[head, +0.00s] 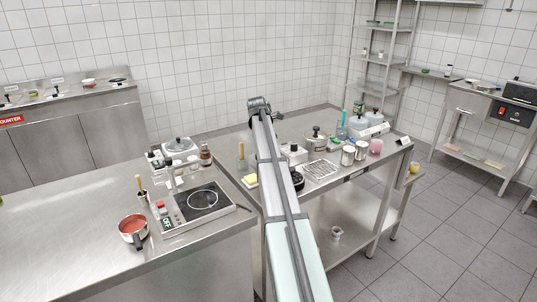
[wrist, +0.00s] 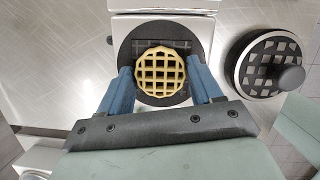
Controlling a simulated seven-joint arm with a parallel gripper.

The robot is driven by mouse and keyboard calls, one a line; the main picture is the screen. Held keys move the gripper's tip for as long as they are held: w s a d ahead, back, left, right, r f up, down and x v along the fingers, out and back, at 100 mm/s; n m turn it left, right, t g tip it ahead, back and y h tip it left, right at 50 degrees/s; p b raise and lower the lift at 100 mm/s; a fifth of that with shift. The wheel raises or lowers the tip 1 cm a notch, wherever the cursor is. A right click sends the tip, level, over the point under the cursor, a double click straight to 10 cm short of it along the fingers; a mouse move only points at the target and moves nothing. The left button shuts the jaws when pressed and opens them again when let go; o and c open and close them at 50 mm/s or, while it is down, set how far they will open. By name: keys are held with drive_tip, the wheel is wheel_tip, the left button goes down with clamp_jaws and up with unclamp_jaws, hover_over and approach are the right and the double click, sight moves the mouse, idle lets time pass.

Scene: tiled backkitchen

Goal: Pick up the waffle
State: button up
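The waffle (wrist: 160,75) is round and golden with a deep grid. In the wrist view it lies on the dark round plate (wrist: 125,55) of a waffle iron. My gripper (wrist: 161,70) is open, with one blue finger on each side of the waffle. Its fingertips reach over the plate; a small gap seems to show beside the waffle, and I cannot tell how high they are above the plate. In the head view my arm hides the waffle and the fingers.
A round grid plate with a black knob (wrist: 289,80) sits right of the waffle. The head view shows a steel table with a wire rack (head: 320,169), a lidded pot (head: 316,142) and metal cans. A hob (head: 200,204) and red-filled saucepan (head: 133,229) stand on the left counter.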

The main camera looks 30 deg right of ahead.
drive_tip(key=c, duration=0.6)
